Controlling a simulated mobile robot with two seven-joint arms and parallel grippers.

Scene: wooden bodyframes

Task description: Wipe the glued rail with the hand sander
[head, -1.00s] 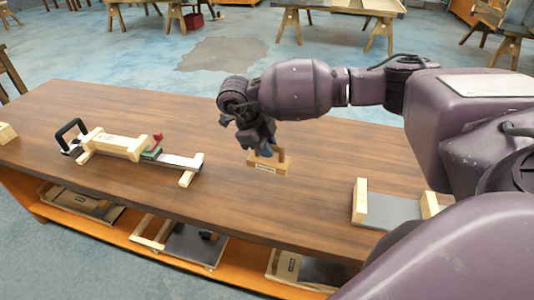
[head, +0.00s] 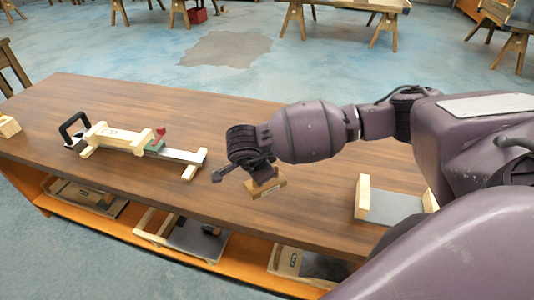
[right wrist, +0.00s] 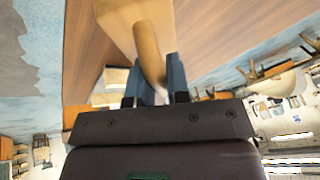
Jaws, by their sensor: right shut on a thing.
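The hand sander is a small wooden block (head: 266,189) with a curved wooden handle. My right gripper (head: 256,172) is shut on it in the head view, and the block looks tilted; I cannot tell whether it clears the bench. In the right wrist view the sander's handle (right wrist: 148,52) runs between the fingers of my right gripper (right wrist: 153,84). My left gripper is not in view.
The brown bench top (head: 225,125) is clear between the rail and my right gripper. A black handle (head: 72,130) stands left of the rail. A grey tray with wooden sides (head: 388,205) sits at right. Framed boards (head: 190,240) lie on the orange shelf below.

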